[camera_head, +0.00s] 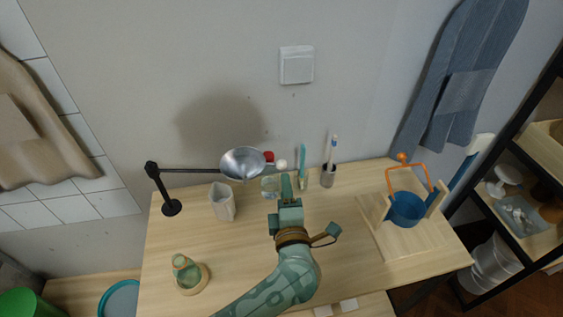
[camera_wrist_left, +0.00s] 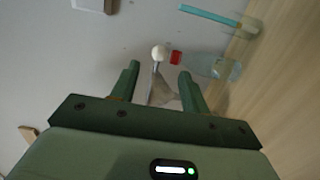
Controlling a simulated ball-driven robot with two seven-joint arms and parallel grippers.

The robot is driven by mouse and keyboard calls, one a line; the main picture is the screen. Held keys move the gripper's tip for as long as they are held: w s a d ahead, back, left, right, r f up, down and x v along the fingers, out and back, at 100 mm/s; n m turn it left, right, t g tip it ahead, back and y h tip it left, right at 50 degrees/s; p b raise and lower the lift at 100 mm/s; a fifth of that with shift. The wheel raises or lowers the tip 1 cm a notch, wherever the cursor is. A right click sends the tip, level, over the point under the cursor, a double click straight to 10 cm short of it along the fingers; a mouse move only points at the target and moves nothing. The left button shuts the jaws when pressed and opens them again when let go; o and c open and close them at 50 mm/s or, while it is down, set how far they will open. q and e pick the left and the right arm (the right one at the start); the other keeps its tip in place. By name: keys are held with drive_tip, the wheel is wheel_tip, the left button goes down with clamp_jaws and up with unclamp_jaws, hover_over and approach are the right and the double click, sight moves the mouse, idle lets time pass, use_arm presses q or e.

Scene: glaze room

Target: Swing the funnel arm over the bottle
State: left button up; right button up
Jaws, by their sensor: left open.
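The funnel (camera_head: 242,165) is a grey metal cone on a thin dark arm (camera_head: 190,170), which runs right from a black stand (camera_head: 171,208). A white knob (camera_head: 281,164) sits at its right end; the knob also shows in the left wrist view (camera_wrist_left: 160,53). The clear bottle (camera_head: 270,187) stands right of the funnel and seems to have a red top (camera_head: 268,157). It shows in the wrist view (camera_wrist_left: 215,66), beside the knob. My left gripper (camera_head: 286,182) is open near the knob, which lies beyond and between its fingertips in the wrist view. My arm partly hides the bottle.
A beige cup (camera_head: 223,204) stands below the funnel. A grey cup with a brush (camera_head: 328,177) and a teal stick (camera_head: 302,160) stand right. A blue pot (camera_head: 407,209) with orange handle sits on a wooden stand. A small green vessel (camera_head: 184,271) stands front left.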

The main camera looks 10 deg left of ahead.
sight(282, 168)
use_arm(q)
drive_tip(key=x, duration=0.9)
drive_tip(key=shift+s, duration=0.1)
clamp_jaws()
